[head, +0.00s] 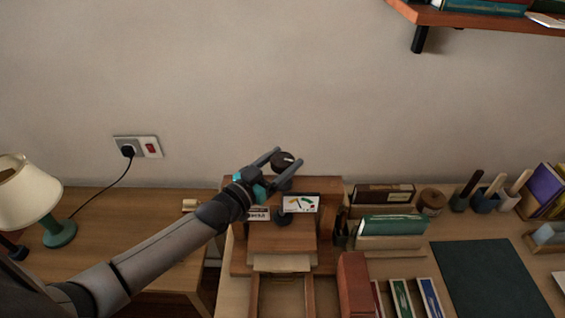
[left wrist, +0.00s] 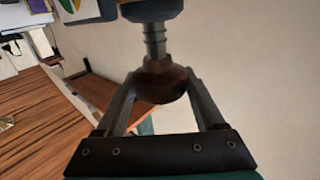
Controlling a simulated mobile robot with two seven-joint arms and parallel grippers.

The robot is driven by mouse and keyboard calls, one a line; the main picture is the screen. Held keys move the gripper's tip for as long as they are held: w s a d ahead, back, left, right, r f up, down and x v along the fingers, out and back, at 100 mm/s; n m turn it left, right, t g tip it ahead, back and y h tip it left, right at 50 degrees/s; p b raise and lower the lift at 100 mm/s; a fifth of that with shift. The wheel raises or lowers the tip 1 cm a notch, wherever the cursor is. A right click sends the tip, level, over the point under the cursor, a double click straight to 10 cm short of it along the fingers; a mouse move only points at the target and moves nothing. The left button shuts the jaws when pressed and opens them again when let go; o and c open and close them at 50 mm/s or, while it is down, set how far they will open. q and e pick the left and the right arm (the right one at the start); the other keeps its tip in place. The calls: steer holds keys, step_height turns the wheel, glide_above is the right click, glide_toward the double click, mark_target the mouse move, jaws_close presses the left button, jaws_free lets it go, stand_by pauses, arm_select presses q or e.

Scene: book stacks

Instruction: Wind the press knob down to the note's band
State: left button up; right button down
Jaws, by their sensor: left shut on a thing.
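The press knob (head: 283,160) is a dark round knob with a pale mark, on top of the wooden press (head: 330,187). In the left wrist view the knob (left wrist: 160,82) is brown and sits on a threaded metal screw (left wrist: 154,40). My left gripper (head: 289,157) has one finger on each side of the knob and is shut on it. A white card with coloured bands (head: 301,203) stands at the front of the press; its pointer is too small to read. A small label or note (head: 257,214) is left of it, its writing unreadable. My right gripper is out of view.
A lamp (head: 28,195) stands on the left desk. A wall socket (head: 138,147) holds a plug with a cord. Books (head: 390,225), a jar (head: 432,201), brushes and a dark mat (head: 487,275) lie to the right. A shelf (head: 470,18) hangs at upper right.

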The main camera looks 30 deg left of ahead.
arm_select(q)
steer(key=shift+r, duration=0.3)
steer(key=o, duration=1.4)
steer(key=shift+f, duration=0.15)
steer(key=shift+c, duration=0.2)
steer(key=shift+s+f, duration=0.1)
steer(key=v, duration=1.5)
